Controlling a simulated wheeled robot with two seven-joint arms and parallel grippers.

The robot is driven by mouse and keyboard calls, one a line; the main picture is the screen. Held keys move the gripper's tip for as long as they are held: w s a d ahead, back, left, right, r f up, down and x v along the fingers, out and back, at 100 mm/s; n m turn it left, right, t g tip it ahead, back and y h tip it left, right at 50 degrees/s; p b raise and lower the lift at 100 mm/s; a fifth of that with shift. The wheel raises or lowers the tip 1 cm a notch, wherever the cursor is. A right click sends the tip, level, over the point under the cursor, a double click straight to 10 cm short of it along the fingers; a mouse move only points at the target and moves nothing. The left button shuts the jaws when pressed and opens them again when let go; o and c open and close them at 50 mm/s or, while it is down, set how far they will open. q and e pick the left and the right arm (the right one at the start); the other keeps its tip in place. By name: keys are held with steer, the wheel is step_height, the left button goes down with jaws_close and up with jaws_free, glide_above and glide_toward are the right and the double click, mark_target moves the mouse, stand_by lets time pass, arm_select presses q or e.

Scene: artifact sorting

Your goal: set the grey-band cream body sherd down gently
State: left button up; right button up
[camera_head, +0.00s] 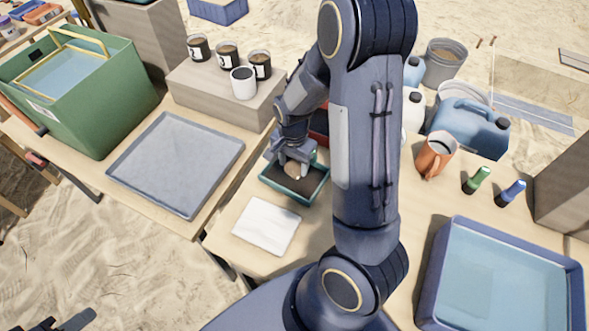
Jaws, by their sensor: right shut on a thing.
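My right gripper (292,160) is low over a small green tray (284,189) with a dark inside. It is shut on a small pale piece, the cream body sherd (294,169), at the tray's far part. The grey band on the sherd is too small to make out, and the gripper hides part of it. I cannot tell whether the sherd touches the tray. Part of my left gripper (72,322) shows at the bottom left edge, away from the tables; its jaws are not clear.
A white sheet (266,226) lies in front of the green tray. A grey-lined flat tray (176,160) is to the left. A blue water basin (437,282), an orange jug (434,157) and two small bottles stand right. Dark cups stand on a block (225,92) behind.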

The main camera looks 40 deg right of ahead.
mark_target(295, 166)
steer(key=shift+w+d+f, duration=0.1)
steer(key=shift+d+f, duration=0.05)
steer(key=shift+f, duration=0.05)
step_height(295, 166, down, 4)
steer(key=shift+w+d+r, duration=0.1)
steer(key=shift+d+r, duration=0.05)
steer(key=shift+r, duration=0.1)
steer(key=o, duration=1)
steer(key=shift+f, duration=0.1)
steer(key=shift+c, duration=0.2)
